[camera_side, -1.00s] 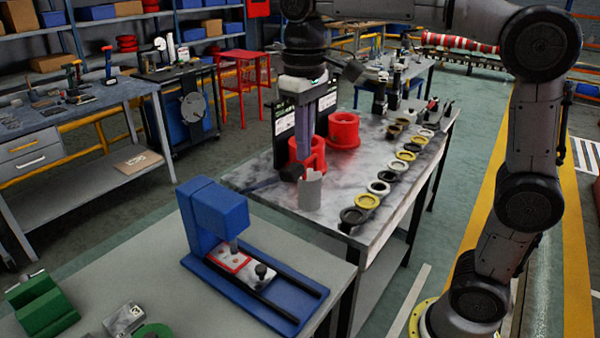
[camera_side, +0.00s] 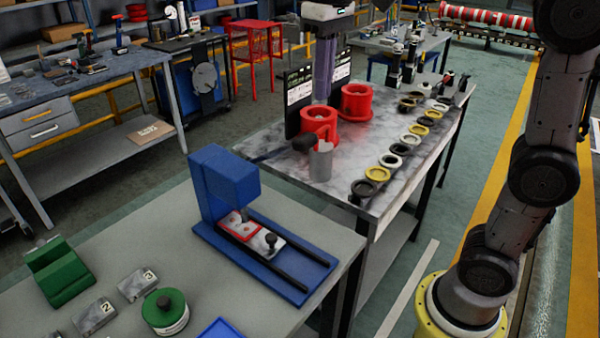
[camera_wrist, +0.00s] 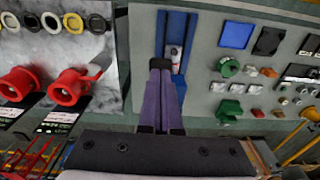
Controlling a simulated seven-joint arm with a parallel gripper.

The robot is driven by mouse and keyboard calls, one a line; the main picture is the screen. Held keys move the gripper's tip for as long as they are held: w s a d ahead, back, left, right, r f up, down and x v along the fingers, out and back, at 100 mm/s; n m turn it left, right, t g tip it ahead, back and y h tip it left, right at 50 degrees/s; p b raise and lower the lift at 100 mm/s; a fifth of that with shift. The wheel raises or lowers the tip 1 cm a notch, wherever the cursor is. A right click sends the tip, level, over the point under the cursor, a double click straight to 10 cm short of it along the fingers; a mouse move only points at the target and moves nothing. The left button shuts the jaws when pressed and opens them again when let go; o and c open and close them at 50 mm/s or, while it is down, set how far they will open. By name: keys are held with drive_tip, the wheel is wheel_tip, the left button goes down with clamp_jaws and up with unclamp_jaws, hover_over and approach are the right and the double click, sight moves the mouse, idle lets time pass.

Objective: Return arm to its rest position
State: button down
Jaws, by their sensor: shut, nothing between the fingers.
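My gripper (camera_side: 323,98) shows at the top middle of the side view, its purple fingers pointing down. It appears behind the two red holders, over or beyond the marbled table. In the wrist view my gripper (camera_wrist: 160,64) has its fingers together with nothing between them. The fingertips overlap the near end of the blue press in that view. My arm's links fill the right of the side view, and the upper links are cut off by the frame.
The red holders (camera_side: 356,101), a grey cylinder (camera_side: 320,162) and a row of rings stand on the marbled table (camera_side: 350,150). A blue press (camera_side: 228,180) stands on the grey bench (camera_side: 110,235) in front, with green parts and numbered blocks. A dark green floor strip separates the tables from my base.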

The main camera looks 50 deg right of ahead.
drive_tip(key=s+d+t, duration=0.1)
drive_tip(key=s, duration=0.5)
drive_tip(key=s+f+t, duration=0.2)
drive_tip(key=s+f, duration=0.3)
drive_tip(key=f, duration=0.2)
drive_tip(key=s+d+f+t, duration=0.1)
drive_tip(key=s+f+t, duration=0.1)
drive_tip(key=s+f, duration=0.3)
drive_tip(key=shift+d+f, duration=0.15)
drive_tip(key=shift+f, duration=1.35)
